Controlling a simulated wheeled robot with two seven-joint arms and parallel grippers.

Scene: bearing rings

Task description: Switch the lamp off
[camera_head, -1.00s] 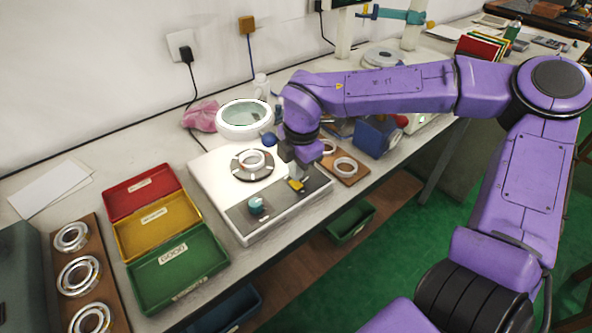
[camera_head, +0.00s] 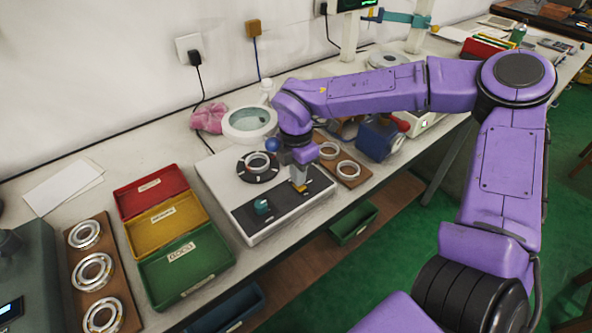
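The round magnifier lamp (camera_head: 249,121) stands at the back of the bench, and its ring looks dull and unlit. In front of it is a white unit (camera_head: 223,183) with a dark panel (camera_head: 282,212). The panel carries a yellow switch (camera_head: 301,188) and a teal knob (camera_head: 262,206). My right gripper (camera_head: 299,184) points down at the yellow switch, its fingertips at or just above it and partly hiding it. Whether it touches, and whether its fingers are open or shut, I cannot tell. My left gripper is not in view.
A bearing ring (camera_head: 258,162) sits on the unit's dark round plate. Red (camera_head: 150,190), yellow (camera_head: 166,222) and green (camera_head: 187,265) trays lie to the left, beside a wooden board (camera_head: 75,270) with rings. Another ring board (camera_head: 351,180) and a blue box (camera_head: 378,138) are on the right.

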